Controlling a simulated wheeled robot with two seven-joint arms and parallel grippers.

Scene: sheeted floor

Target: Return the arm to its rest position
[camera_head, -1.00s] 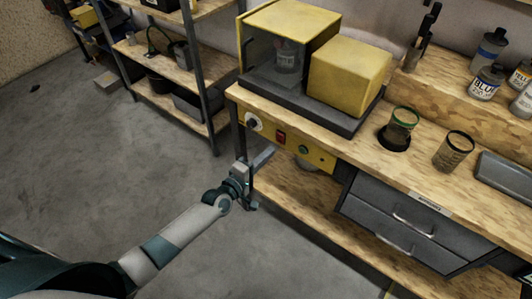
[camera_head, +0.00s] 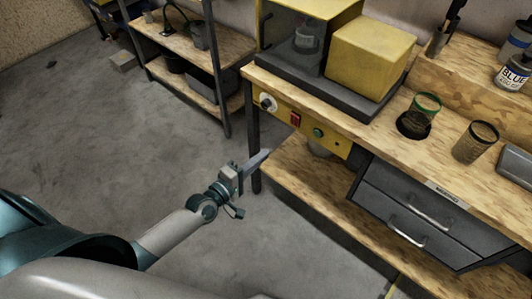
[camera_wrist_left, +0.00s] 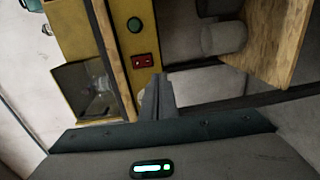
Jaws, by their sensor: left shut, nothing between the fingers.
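My left arm (camera_head: 170,232) reaches in from the lower left of the head view. My left gripper (camera_head: 262,160) is shut and empty. It is over the grey floor, just left of the workbench's front leg, with its fingers pointing toward the bench. In the left wrist view the closed fingers (camera_wrist_left: 160,95) show in front of the bench's yellow control panel (camera_wrist_left: 75,35). My right gripper is not in view.
Grey drawers (camera_head: 420,210) sit below. A shelf rack (camera_head: 222,75) stands behind.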

